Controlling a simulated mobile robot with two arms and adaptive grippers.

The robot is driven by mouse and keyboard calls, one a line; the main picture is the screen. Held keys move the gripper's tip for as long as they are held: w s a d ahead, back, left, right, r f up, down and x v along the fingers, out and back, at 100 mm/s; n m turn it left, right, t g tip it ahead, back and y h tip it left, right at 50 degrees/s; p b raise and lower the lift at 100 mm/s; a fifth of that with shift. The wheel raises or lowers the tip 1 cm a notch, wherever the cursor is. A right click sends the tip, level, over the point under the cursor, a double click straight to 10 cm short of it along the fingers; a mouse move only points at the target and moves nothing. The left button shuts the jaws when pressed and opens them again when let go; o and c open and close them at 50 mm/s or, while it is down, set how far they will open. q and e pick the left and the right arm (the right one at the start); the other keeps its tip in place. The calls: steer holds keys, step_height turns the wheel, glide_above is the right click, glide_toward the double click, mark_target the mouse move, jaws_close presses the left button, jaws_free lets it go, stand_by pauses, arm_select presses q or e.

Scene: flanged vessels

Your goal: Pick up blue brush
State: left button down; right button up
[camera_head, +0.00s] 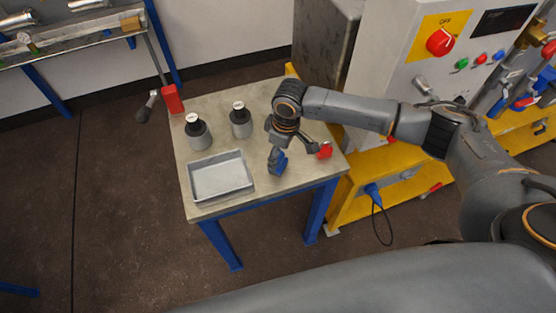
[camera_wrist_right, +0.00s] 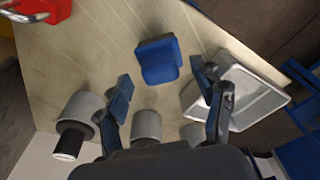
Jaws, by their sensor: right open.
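The blue brush (camera_wrist_right: 158,60) lies on the table, a blocky blue shape in the right wrist view, beyond my fingertips and roughly in line with the gap between them. My right gripper (camera_head: 296,153) is over the table's right half in the head view. In the right wrist view, my right gripper (camera_wrist_right: 162,88) shows two spread fingers with blue pads and nothing between them. In the head view, blue shows at the gripper's left finger; I cannot clearly tell pad from brush there. My left gripper is not in view.
A grey tray (camera_head: 221,190) stands on the table (camera_head: 262,192) left of the gripper. Grey vessels with dark tops (camera_head: 198,133) stand behind it; one more (camera_head: 241,122) is nearer the arm. A red object (camera_head: 324,151) is near the right edge. A control cabinet (camera_head: 403,45) stands beyond.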

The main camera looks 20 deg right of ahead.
steer(key=shift+w+a+f, duration=0.1)
steer(key=shift+f, duration=0.8)
steer(key=shift+c, duration=0.4)
steer(key=c, duration=1.3)
steer(key=shift+r, duration=0.1)
steer(key=shift+r+b, duration=0.35)
steer(key=shift+r, duration=0.25)
steer(key=s+a+r+b, duration=0.1)
steer(key=s+r, duration=0.3)
steer(key=s+a+r, duration=0.1)
steer(key=s+r, duration=0.2)
steer(key=s, duration=0.2)
steer(key=s+a+r+b, duration=0.1)
steer(key=s+a+r, duration=0.1)
steer(key=s+r, duration=0.2)
steer(key=shift+s+r+b, duration=0.25)
steer(key=shift+r+b, duration=0.05)
steer(key=shift+r, duration=0.05)
